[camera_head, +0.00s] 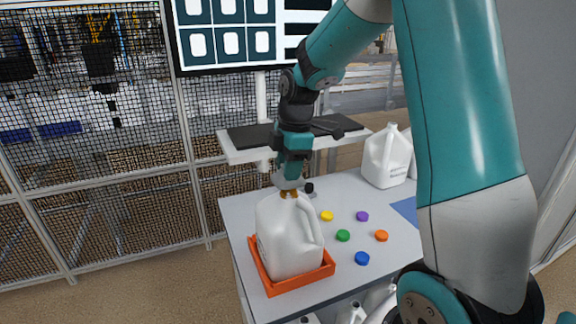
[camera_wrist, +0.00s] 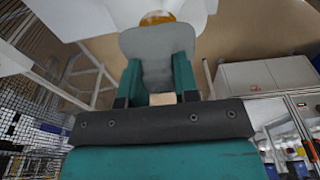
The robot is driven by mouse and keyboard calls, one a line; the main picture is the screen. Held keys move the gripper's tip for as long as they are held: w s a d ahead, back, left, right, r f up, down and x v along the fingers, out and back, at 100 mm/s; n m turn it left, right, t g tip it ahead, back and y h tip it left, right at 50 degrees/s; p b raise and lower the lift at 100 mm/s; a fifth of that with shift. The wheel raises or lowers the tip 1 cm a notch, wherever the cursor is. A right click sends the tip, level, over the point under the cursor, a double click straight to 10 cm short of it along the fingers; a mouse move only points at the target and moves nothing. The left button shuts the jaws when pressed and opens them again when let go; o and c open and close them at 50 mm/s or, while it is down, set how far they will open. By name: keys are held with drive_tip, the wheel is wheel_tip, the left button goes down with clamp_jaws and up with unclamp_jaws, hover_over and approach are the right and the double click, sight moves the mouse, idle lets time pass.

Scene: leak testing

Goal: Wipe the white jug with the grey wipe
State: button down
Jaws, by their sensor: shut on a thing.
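The white jug (camera_head: 285,235) stands upright in an orange tray (camera_head: 291,287) at the table's left front. Its handle is on the right side, and an amber piece (camera_head: 289,193) shows at its top. My gripper (camera_head: 291,176) points down just above the jug's mouth. In the wrist view my gripper (camera_wrist: 158,88) is shut on the grey wipe (camera_wrist: 155,45), which spreads out beyond the fingers. I cannot tell whether the wipe touches the jug.
Yellow (camera_head: 327,215), purple (camera_head: 362,216), green (camera_head: 343,235), orange (camera_head: 381,236) and blue (camera_head: 362,258) caps lie right of the tray. Another white jug (camera_head: 386,160) stands at the back right. A monitor (camera_head: 228,40) and shelf (camera_head: 237,150) stand behind. My arm hides the table's right side.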

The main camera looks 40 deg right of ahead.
drive_tip(key=shift+f+b, duration=0.35)
drive_tip(key=shift+f, duration=0.15)
idle(0.8)
drive_tip(key=n, duration=0.7)
drive_tip(key=shift+g, duration=0.4)
